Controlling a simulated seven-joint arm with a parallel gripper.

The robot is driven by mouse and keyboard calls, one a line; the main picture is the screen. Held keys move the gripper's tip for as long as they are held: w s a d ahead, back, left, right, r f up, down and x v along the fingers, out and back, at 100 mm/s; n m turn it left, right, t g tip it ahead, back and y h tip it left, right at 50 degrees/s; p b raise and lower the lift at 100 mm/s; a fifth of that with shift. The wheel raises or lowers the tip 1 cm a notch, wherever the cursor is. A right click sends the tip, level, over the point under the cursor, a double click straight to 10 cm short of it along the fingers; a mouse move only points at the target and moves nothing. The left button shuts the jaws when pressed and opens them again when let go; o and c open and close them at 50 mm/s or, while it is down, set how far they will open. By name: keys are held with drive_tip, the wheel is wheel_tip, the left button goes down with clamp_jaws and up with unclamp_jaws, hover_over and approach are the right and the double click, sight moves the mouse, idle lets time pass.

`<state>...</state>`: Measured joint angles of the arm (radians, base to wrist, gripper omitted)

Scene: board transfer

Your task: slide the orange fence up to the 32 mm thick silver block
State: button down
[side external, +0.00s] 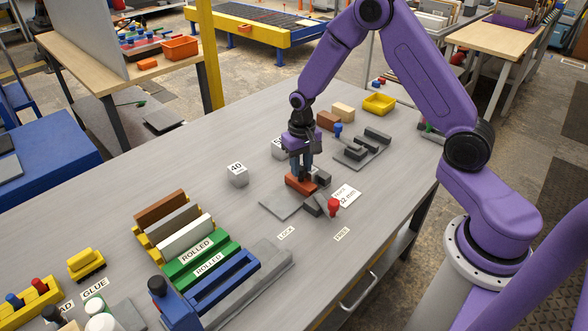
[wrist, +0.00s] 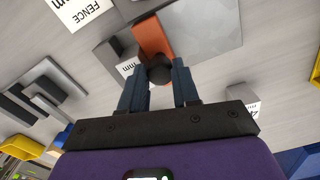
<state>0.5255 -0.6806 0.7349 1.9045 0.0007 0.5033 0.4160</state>
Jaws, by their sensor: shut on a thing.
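The orange fence (side external: 300,184) lies on a flat grey plate (side external: 280,205); it also shows in the wrist view (wrist: 152,36). My gripper (wrist: 159,80) is shut on the fence's dark round knob (wrist: 160,72). In the side view my gripper (side external: 302,172) stands upright over the fence. A silver block with a part-hidden "mm" label (wrist: 128,68) sits left of the fence in the wrist view, partly behind a finger. Its number is hidden, and I cannot tell whether the fence touches it. A dark grey block (wrist: 108,50) stands beside it.
A lever with a red knob (side external: 333,206) is at the plate's front, near "LOCK" (side external: 286,233) and "FREE" (side external: 341,234) labels. A "FENCE 32 mm" card (side external: 345,194) lies to the right. A "40" block (side external: 238,175) stands left. A dark barred fixture (side external: 362,152) lies behind right.

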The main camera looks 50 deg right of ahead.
sight(301, 168)
drive_tip(key=c, duration=0.8)
unclamp_jaws()
drive_tip(key=shift+r, duration=0.15)
wheel_tip(301, 168, up, 17)
drive_tip(key=shift+r, duration=0.1)
drive_tip(key=s+a+r+n, duration=0.1)
drive_tip(key=s+a+n, duration=0.35)
drive_tip(key=s, duration=0.65)
drive_tip(key=s+a+n, duration=0.4)
drive_tip(key=s+n, duration=0.2)
drive_tip(key=s, duration=0.4)
drive_tip(key=s+n, duration=0.1)
drive_tip(key=s, duration=0.2)
drive_tip(key=s+d+n, duration=0.1)
drive_tip(key=s+n, duration=0.1)
drive_tip(key=s, duration=0.2)
drive_tip(key=s+d+f+n, duration=0.1)
drive_tip(key=s+n, duration=0.1)
drive_tip(key=s, duration=0.1)
drive_tip(key=shift+s+d, duration=0.1)
drive_tip(key=shift+s, duration=0.2)
